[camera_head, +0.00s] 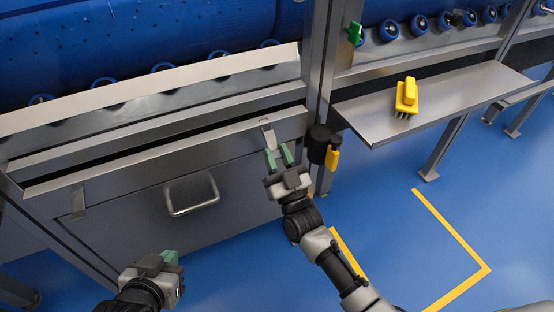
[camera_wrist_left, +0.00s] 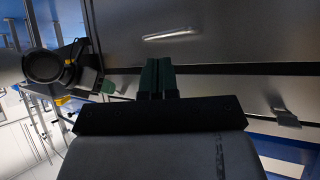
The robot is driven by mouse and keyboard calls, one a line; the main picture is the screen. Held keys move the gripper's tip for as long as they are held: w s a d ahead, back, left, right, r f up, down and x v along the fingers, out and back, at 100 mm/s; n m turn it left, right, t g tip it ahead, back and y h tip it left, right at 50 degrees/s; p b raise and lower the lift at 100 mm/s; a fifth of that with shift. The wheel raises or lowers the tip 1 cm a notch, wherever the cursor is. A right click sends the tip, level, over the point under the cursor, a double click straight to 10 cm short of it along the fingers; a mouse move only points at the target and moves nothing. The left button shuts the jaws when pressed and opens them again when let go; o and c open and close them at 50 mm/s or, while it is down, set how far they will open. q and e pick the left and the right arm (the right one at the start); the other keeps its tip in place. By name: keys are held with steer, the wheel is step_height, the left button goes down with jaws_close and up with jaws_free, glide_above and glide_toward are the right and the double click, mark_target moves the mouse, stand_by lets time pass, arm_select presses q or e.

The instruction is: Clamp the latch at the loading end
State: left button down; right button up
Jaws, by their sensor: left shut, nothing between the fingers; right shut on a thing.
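A metal latch (camera_head: 268,138) sits near the right end of the steel panel's upper edge, by the upright post. My right gripper (camera_head: 278,156) is at its lower end, with green fingers shut on the latch; the fingers partly hide the contact. A second metal latch (camera_head: 78,204) hangs at the panel's left end, and a latch also shows in the left wrist view (camera_wrist_left: 286,117). My left gripper (camera_head: 170,258) is low in front of the panel, away from both latches. Its green fingers (camera_wrist_left: 158,77) are together and empty.
The steel panel (camera_head: 130,190) carries a bar handle (camera_head: 192,194). A black round holder with a yellow piece (camera_head: 332,158) stands right of my right gripper. A yellow brush (camera_head: 406,97) lies on the steel shelf (camera_head: 460,100). Blue floor is open at lower right.

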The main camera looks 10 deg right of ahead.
steer(key=shift+f+b, duration=0.2)
steer(key=shift+b, duration=0.2)
arm_select(q)
steer(key=shift+w+d+r+t+h, duration=0.25)
steer(key=shift+w+r+t, duration=0.25)
steer(key=shift+r+t, duration=0.25)
steer(key=shift+w+d+r+t+h, duration=0.2)
steer(key=shift+w+d+r+t, duration=0.1)
steer(key=shift+w+r+t, duration=0.3)
steer(key=shift+w+d+r+t+h, duration=0.25)
steer(key=shift+w+r+t, duration=0.15)
steer(key=shift+r+t, duration=0.45)
arm_select(e)
steer(key=shift+t, duration=0.3)
steer(key=o, duration=0.9)
steer(key=shift+s+f, duration=0.15)
steer(key=shift+s, duration=0.1)
arm_select(q)
steer(key=f+g, duration=0.1)
steer(key=s+a+f+g, duration=0.1)
steer(key=shift+s+f+y+p, duration=0.2)
steer(key=shift+f+y+p, duration=0.1)
steer(key=shift+y, duration=0.1)
arm_select(e)
steer(key=v, duration=1)
steer(key=shift+f, duration=0.1)
